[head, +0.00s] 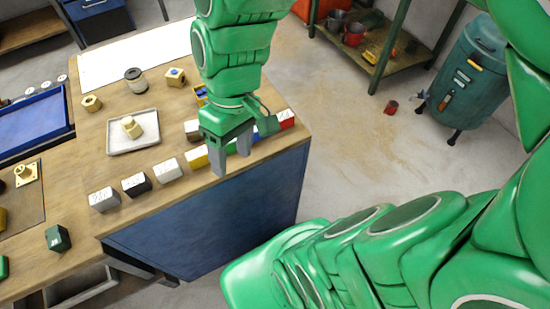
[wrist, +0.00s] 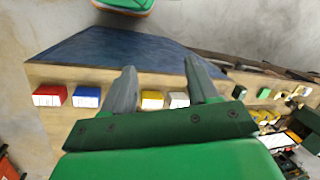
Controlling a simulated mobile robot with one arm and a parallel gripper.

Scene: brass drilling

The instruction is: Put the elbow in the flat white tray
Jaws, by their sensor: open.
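The flat white tray (head: 114,149) lies on the wooden bench at the left in the head view. A brass fitting (head: 131,127) sits in it; I cannot tell whether this is the elbow. Other brass pieces stand behind the tray: a hex-shaped one (head: 91,103) and a squarish one (head: 175,77). My gripper (head: 232,155) points down over the bench's front edge, right of the tray and apart from it. In the wrist view my gripper (wrist: 159,68) has its fingers apart with nothing held between them. The arm hides part of the bench behind it.
A row of coloured blocks lines the bench's front edge, including grey (head: 104,199), black (head: 136,184), yellow (head: 194,157) and red (head: 286,119) ones. A dark cylinder (head: 135,80) stands behind the tray. A blue tray (head: 30,125) lies far left. The white sheet (head: 135,52) is clear.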

